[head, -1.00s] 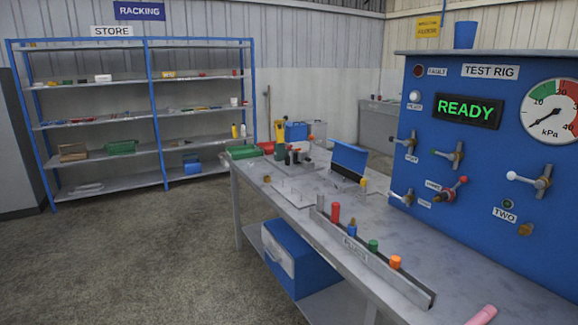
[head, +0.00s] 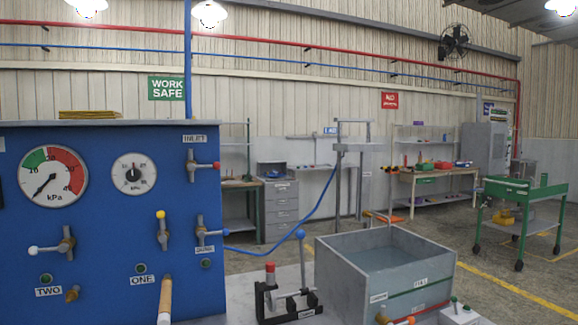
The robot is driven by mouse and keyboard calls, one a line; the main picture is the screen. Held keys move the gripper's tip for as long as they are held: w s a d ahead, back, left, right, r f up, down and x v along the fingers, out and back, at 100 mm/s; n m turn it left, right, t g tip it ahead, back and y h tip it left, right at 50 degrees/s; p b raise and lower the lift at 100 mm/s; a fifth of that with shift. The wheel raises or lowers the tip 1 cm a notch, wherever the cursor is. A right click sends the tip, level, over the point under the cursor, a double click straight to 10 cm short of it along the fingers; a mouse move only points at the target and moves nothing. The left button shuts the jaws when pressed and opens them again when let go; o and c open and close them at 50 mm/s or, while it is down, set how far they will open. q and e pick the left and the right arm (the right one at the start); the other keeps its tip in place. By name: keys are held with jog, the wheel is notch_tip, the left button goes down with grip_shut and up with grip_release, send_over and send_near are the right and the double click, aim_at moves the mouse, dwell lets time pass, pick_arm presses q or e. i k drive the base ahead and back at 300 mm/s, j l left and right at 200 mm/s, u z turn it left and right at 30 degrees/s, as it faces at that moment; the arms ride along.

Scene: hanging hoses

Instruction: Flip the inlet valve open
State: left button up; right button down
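The inlet valve (head: 202,166) is on the upper right of the blue test rig panel (head: 110,210) in the head view. It sits under a label reading INLET (head: 195,139). A blue pipe (head: 187,60) comes down from above toward that corner of the panel. Neither of my grippers shows in the head view, and nothing touches the inlet valve.
A water tank (head: 386,275) and lever device (head: 287,292) are right; a blue hose (head: 300,220) hangs behind.

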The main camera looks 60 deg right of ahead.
aim_at(216, 165)
jog(key=z, duration=1.6)
jog(key=i+l+z, duration=0.2)
jog(key=i+z, duration=0.15)
jog(key=i, duration=0.2)
